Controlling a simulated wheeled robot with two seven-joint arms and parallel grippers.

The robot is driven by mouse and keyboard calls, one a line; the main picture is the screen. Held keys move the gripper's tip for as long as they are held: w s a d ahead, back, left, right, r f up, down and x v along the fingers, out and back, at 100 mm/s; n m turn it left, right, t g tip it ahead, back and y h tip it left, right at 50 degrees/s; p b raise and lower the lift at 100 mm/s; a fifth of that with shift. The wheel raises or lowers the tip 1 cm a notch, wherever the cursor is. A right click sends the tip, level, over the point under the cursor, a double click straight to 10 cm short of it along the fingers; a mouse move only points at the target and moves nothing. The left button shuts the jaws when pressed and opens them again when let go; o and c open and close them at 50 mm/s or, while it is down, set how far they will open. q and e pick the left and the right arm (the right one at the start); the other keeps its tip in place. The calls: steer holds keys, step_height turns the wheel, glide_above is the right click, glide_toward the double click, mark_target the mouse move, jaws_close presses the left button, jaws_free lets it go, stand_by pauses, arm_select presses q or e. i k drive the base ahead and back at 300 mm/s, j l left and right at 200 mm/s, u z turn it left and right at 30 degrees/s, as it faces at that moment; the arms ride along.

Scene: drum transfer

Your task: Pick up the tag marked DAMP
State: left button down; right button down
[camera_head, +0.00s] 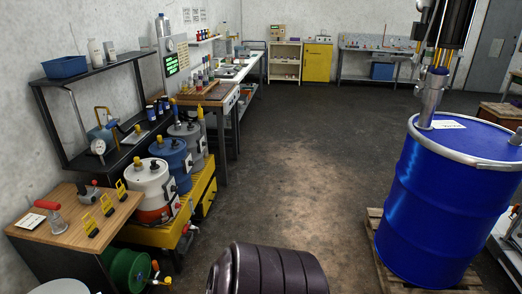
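Several small yellow tags stand on the wooden bench top (66,236) at the lower left. One is at the back (121,190), one in the middle (107,204) and one at the front (90,225). They stand in a slanting row with dark markings. The lettering is too small to read, so I cannot tell which one is marked DAMP. Neither of my grippers is in view, and nothing is seen touching the tags.
Red-handled tools (47,212) lie left of the tags. A green reel (127,270) is below the bench edge. Small drums, including a blue one (170,158), stand on a yellow base behind. A big blue drum (440,205) stands on a pallet at right. The middle floor is clear.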

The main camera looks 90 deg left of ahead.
mark_target(122, 195)
steer(key=u, duration=4.3)
steer(key=i+l+u, duration=0.4)
steer(key=l+u, duration=0.2)
steer(key=i+l+u, duration=0.1)
steer(key=l+u, duration=0.2)
